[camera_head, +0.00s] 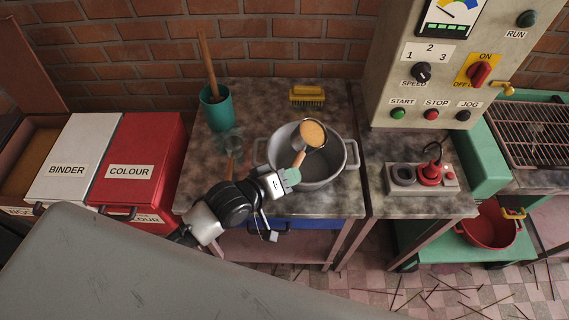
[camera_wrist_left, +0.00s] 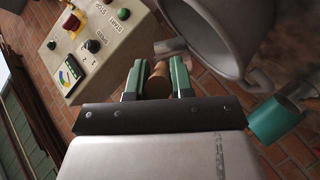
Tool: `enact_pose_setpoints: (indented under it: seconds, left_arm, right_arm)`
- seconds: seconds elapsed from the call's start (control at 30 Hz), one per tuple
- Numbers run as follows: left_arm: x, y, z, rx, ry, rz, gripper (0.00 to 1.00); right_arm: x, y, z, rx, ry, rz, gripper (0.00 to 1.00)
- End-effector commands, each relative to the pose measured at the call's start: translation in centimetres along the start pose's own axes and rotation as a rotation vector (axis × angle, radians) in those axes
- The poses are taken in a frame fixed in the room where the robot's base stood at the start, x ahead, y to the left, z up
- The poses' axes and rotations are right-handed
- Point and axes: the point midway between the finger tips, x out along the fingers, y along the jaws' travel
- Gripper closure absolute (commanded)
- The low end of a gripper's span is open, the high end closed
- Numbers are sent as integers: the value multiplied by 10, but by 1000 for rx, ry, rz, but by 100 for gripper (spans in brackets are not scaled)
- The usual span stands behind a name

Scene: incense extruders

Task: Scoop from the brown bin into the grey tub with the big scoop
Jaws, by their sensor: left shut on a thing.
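The big scoop (camera_head: 299,158) has a wooden handle and a round bowl heaped with tan powder (camera_head: 313,133). My left gripper (camera_head: 290,177) is shut on the handle; the handle also shows between the green fingers in the left wrist view (camera_wrist_left: 158,80). The scoop's bowl is over the grey tub (camera_head: 345,165), a two-handled metal pot on the table, and looks level. The tub also shows in the left wrist view (camera_wrist_left: 222,55). The brown bin (camera_head: 28,150) stands open at the far left, with brown powder inside. My right gripper is not in view.
Closed BINDER (camera_head: 75,150) and COLOUR (camera_head: 135,150) bins stand left of the table. A teal pot (camera_head: 217,108) holding a wooden-handled tool and a yellow brush (camera_head: 307,95) are behind the tub. A control cabinet (camera_head: 440,70) and a small red device (camera_head: 430,173) are to the right.

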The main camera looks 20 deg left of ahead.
Motion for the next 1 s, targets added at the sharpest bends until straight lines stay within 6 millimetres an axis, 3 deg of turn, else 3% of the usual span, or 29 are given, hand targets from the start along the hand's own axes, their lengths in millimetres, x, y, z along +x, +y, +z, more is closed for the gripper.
enact_pose_setpoints:
  seconds: [0.03,0.57,0.67,1.0]
  left_arm:
    - [-4,10,-7,31,-1,-17,100]
    - [0,14,-1,509,-60,-333,100]
    - [2,13,2,624,-74,-407,100]
    - [5,8,6,867,-99,-564,100]
  right_arm:
    - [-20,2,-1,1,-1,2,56]
    - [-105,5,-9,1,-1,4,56]
    - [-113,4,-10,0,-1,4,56]
    - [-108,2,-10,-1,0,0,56]
